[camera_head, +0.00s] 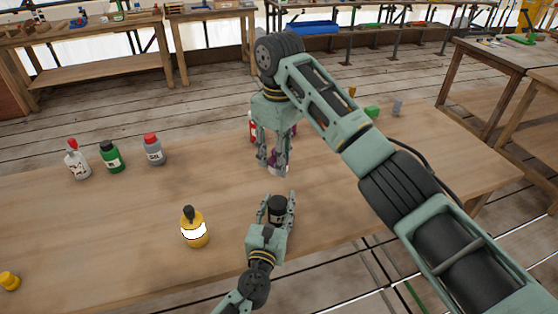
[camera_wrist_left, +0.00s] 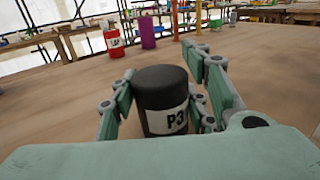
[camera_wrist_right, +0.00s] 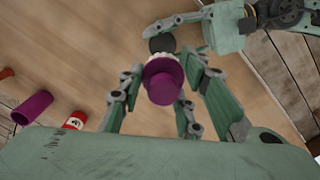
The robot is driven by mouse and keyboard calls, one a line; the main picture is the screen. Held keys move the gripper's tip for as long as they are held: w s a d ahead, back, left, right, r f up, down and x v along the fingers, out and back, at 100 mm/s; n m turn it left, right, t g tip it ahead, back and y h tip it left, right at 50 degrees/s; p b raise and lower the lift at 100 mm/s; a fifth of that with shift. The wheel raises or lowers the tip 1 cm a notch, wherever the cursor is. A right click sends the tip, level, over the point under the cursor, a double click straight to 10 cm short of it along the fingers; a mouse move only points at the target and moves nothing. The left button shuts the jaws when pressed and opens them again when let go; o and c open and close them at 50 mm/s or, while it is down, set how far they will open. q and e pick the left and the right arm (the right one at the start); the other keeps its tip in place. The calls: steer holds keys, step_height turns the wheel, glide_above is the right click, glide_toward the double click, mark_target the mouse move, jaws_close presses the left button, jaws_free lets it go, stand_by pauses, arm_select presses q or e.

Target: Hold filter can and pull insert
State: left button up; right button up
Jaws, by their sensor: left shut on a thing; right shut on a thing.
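A black can (camera_head: 277,211) stands upright on the wooden table. My left gripper (camera_head: 276,203) is shut around it, with a finger on each side. In the left wrist view the can (camera_wrist_left: 165,92) shows a white label reading P3. My right gripper (camera_head: 274,168) points down beyond the can and is shut on a purple insert with a white part (camera_head: 278,171). In the right wrist view the purple insert (camera_wrist_right: 163,82) sits between the fingers, and the black can (camera_wrist_right: 162,43) shows past it. The insert appears apart from the can.
A yellow bottle (camera_head: 194,228) stands left of my left gripper. White, green and grey bottles (camera_head: 112,157) stand farther left. A red bottle (camera_wrist_left: 114,40) and another purple cylinder (camera_wrist_left: 148,32) stand beyond the can. The table's right part is mostly clear.

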steer(key=shift+r, duration=0.55)
arm_select(q)
steer(key=o, duration=1.3)
